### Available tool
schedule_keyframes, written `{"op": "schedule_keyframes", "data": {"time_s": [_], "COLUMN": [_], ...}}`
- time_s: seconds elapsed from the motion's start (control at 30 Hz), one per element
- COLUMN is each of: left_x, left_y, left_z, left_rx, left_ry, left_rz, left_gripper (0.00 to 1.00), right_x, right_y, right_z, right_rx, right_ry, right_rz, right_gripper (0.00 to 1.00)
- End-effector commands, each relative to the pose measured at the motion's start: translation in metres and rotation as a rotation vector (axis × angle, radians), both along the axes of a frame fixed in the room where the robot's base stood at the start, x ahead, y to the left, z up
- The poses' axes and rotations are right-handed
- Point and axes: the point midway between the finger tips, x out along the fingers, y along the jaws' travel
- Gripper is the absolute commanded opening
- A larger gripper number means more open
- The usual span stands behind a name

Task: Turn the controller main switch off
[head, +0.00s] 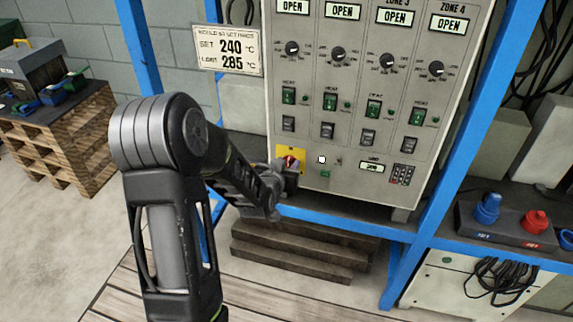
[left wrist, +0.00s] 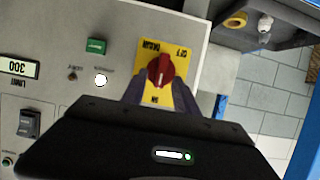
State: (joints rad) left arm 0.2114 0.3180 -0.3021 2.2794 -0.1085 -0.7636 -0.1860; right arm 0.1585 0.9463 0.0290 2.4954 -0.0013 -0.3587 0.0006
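The main switch is a red rotary knob (left wrist: 165,71) on a yellow plate (left wrist: 181,98) marked ON and OFF, upside down in the left wrist view. The knob's grip looks roughly in line with the ON mark. In the head view the yellow plate (head: 283,152) is at the lower left of the grey controller cabinet (head: 318,190), with the knob partly hidden by my gripper. My left gripper (head: 291,168) is at the knob. Its two dark fingers (left wrist: 166,92) are apart, one on each side of the knob; contact cannot be made out. My right gripper is out of view.
A white round lamp (head: 322,160) and a green button (head: 325,174) sit just right of the switch. Heat switches and dials fill the panel above. Blue rack posts (head: 463,130) flank the cabinet. Dark wooden steps (head: 300,250) lie below it.

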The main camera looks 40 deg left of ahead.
Motion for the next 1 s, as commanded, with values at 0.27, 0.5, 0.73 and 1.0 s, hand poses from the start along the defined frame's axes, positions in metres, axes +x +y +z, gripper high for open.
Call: {"op": "schedule_keyframes", "data": {"time_s": [0.27,0.5,0.73,1.0], "left_x": [-0.0003,-0.0003,-0.0003,-0.0004], "left_y": [-0.0001,-0.0001,-0.0001,0.0002], "left_z": [0.0001,0.0002,0.0002,-0.0004], "left_rx": [0.0,0.0,0.0,-0.007], "left_ry": [0.0,0.0,0.0,-0.003], "left_rz": [0.0,0.0,0.0,0.0], "left_gripper": [0.17,0.0,0.0,0.0], "right_x": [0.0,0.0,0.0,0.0], "right_y": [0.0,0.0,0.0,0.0], "right_z": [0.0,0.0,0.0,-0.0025], "right_rx": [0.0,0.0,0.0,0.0], "right_ry": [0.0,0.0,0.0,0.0], "right_rz": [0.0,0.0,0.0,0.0], "right_gripper": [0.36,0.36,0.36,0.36]}}
